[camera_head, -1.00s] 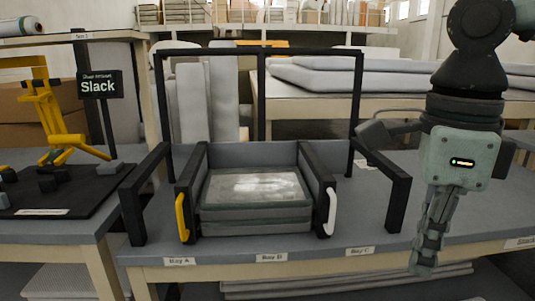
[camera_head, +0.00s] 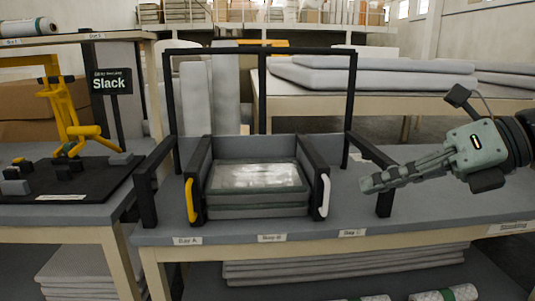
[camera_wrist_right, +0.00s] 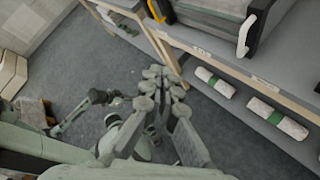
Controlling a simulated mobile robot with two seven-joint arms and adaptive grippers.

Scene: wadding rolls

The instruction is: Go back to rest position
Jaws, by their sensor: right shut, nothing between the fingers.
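My right gripper (camera_head: 368,184) reaches in from the right in the head view, lying almost level with its fingers pointing left. In that view, parts of my own body show at the lower left; what looks like my left gripper (camera_wrist_right: 100,97) is small and unclear there. The left arm is not in the head view.
The grey table (camera_head: 345,215) carries a black frame (camera_head: 385,195) around a grey tray with stacked pads (camera_head: 255,180). A black mat (camera_head: 95,190) with a yellow stand (camera_head: 68,125) is at the left. Wrapped rolls (camera_wrist_right: 277,118) lie on the lower shelf. Open floor shows beside the table.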

